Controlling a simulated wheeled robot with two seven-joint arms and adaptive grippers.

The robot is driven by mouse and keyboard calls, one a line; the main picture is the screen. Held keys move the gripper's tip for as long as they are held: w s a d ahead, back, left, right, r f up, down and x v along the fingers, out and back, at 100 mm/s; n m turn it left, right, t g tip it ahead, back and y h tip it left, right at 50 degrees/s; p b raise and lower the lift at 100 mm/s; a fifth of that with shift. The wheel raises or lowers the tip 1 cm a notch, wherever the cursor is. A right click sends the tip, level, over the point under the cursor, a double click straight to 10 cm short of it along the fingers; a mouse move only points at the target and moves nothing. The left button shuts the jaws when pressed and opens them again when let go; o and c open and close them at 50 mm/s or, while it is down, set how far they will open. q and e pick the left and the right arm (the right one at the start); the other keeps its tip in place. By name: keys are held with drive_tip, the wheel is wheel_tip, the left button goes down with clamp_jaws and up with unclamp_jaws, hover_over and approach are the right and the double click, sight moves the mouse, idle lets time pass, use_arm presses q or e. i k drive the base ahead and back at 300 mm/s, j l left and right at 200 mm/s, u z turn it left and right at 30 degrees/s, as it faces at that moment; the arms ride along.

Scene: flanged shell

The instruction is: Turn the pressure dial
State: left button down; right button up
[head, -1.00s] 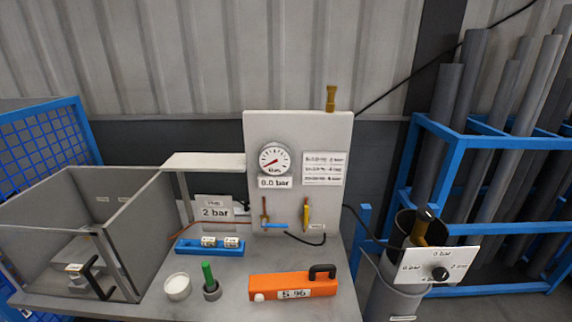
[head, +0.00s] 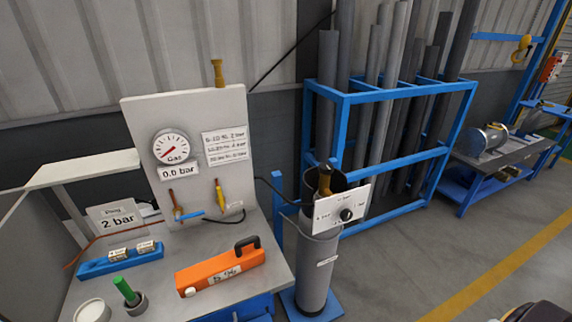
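The pressure dial is a black knob (head: 346,214) on a white plate (head: 325,217) with bar markings around it. The plate is fixed at the front of a grey gas cylinder (head: 316,268) standing on a blue base. The knob's exact setting is too small to read. A round gauge (head: 171,147) on the upright white panel has a red needle, and the label under it reads 0.0 bar (head: 179,170). Neither of my grippers can be made out; a dark shape at the bottom right edge is too cropped to identify.
The bench holds an orange device (head: 221,270) with a black handle, a blue tray (head: 120,260), a green-topped piece (head: 126,290), a white cup (head: 92,311) and a 2 bar sign (head: 117,218). A blue pipe rack (head: 395,157) stands behind the cylinder.

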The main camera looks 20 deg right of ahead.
sight(346, 214)
drive_tip(key=z, duration=1.25)
